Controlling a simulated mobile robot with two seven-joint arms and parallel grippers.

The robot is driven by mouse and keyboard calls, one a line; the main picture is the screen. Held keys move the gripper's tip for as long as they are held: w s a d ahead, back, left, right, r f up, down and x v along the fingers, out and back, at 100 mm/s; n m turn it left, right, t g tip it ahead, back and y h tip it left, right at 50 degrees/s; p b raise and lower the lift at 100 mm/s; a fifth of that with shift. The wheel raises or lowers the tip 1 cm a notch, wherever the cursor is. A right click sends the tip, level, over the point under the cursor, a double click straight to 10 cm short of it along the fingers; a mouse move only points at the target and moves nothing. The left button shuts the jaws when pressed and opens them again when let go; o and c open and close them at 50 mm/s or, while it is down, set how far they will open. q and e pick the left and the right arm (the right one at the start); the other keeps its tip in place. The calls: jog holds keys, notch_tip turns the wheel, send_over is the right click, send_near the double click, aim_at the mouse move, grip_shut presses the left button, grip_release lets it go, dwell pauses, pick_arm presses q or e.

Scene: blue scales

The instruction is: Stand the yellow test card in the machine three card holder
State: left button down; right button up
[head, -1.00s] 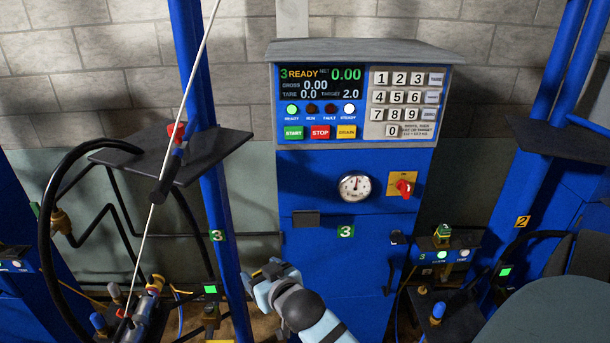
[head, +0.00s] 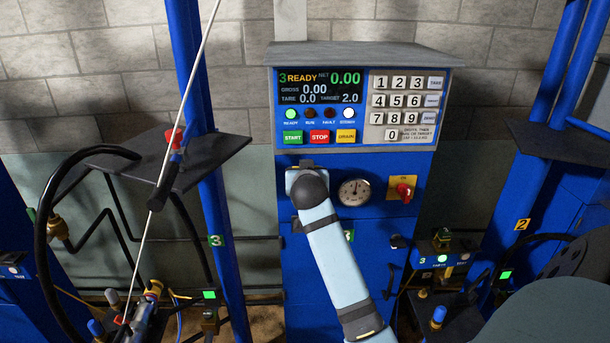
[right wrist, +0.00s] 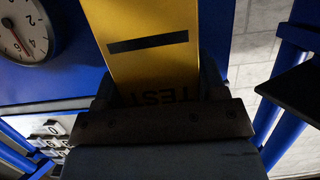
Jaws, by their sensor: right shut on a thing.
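The yellow test card (right wrist: 140,20) is in my right gripper (right wrist: 160,88), between its two dark fingers, in the right wrist view. It has a black bar and the word TEST near the jaws. The card's far end is cut off by the top of that view. In the head view my right gripper (head: 306,165) is in front of machine three's blue front, below the keypad panel and left of the gauge. The card is hidden there. A small dark holder (head: 297,226) on the machine's front is mostly covered by my arm. My left gripper is not in view.
The round gauge (head: 354,192) and the red switch (head: 403,190) are right of my gripper. The control panel (head: 362,105) juts out above. A blue post with a dark shelf (head: 196,160) and a black hose stand to the left.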

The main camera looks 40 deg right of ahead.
notch_tip(320, 180, down, 6)
jog(key=shift+f+b, duration=0.2)
jog(key=shift+b, duration=1.05)
jog(key=shift+f+b, duration=0.4)
jog(key=shift+f, duration=0.55)
dwell(0.5)
jog(key=o, duration=1)
jog(key=shift+o, duration=0.2)
